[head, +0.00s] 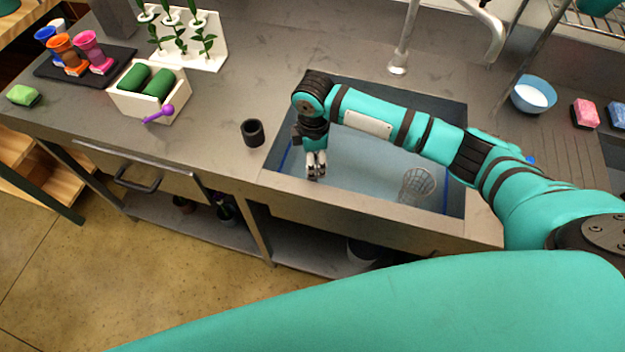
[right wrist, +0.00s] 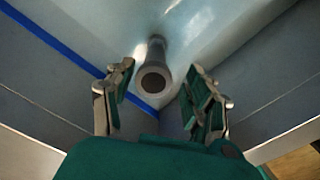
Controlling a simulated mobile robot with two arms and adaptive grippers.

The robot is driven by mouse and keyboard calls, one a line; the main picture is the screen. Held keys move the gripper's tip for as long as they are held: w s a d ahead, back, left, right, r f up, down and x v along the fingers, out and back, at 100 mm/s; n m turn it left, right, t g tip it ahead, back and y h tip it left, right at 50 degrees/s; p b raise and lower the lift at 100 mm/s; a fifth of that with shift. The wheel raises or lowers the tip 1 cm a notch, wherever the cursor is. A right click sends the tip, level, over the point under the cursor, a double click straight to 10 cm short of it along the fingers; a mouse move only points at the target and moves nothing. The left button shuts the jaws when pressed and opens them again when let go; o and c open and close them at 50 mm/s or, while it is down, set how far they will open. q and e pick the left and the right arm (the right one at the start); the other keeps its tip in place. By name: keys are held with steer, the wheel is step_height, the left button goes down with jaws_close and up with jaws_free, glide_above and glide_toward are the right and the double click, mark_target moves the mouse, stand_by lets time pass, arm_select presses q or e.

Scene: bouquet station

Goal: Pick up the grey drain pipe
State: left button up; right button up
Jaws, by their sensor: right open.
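In the right wrist view, the grey drain pipe (right wrist: 155,72) stands in the sink, its dark round open end facing the camera. My right gripper (right wrist: 158,88) is open, with one finger on each side of the pipe's end. I see gaps between the pipe and both fingers. In the head view, my right gripper (head: 316,172) points down into the left part of the sink (head: 370,205); the pipe is hidden there. My left gripper is not in view.
A short dark hollow cylinder (head: 253,133) stands on the counter left of the sink. A wire basket (head: 416,185) is in the sink's right part. The faucet (head: 398,62) stands behind. A blue bowl (head: 533,95) is at right. Sink walls are close around the gripper.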

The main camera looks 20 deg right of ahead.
steer(key=shift+f, duration=0.55)
steer(key=f, duration=0.3)
steer(key=shift+w+f+p, duration=0.35)
steer(key=shift+p, duration=0.05)
steer(key=shift+f, duration=0.4)
steer(key=c, duration=1.1)
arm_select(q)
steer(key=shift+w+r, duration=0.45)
arm_select(e)
jaws_close()
